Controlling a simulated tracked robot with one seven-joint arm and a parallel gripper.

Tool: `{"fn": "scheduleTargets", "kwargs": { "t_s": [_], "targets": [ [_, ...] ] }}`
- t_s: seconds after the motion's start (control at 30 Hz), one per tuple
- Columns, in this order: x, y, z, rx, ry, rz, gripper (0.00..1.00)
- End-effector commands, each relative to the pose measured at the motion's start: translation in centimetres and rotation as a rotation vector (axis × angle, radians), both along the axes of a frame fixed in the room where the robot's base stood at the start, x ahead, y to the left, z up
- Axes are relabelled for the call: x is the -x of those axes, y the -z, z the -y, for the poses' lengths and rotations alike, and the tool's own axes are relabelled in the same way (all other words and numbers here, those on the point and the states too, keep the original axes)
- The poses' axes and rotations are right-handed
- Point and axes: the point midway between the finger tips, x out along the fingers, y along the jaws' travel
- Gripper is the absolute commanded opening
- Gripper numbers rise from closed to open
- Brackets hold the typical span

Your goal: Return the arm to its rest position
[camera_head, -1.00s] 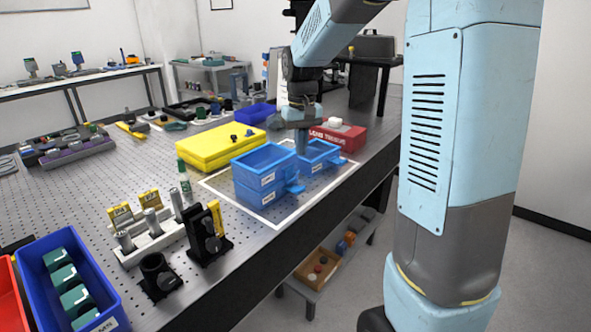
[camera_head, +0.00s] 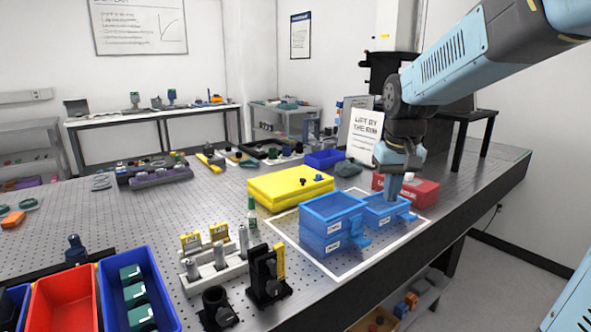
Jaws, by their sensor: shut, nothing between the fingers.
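My arm reaches in from the upper right and bends down over the bench. My gripper (camera_head: 393,188) points down, shut and empty, at the right-hand blue bin (camera_head: 384,212). Its tips are low at the bin's opening; I cannot tell whether they touch it. A stack of two blue bins (camera_head: 334,222) stands just left of it, inside a white outlined square on the perforated bench.
A red box (camera_head: 425,191) is close behind the gripper, and a yellow case (camera_head: 290,186) is to the left. A sign (camera_head: 363,136) stands behind the arm. Holders with cylinders (camera_head: 220,262) and red and blue trays (camera_head: 66,300) fill the front left.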

Motion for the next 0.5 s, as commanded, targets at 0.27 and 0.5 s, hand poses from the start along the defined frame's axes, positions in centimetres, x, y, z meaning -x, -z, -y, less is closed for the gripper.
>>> {"fn": "scheduleTargets", "kwargs": {
  "t_s": [0.27,0.5],
  "targets": [
    [6.5,-2.0,0.7,-0.005,0.023,0.117,0.0],
    [11.8,-2.5,1.2,-0.015,0.043,0.216,0.0]
  ]
}}
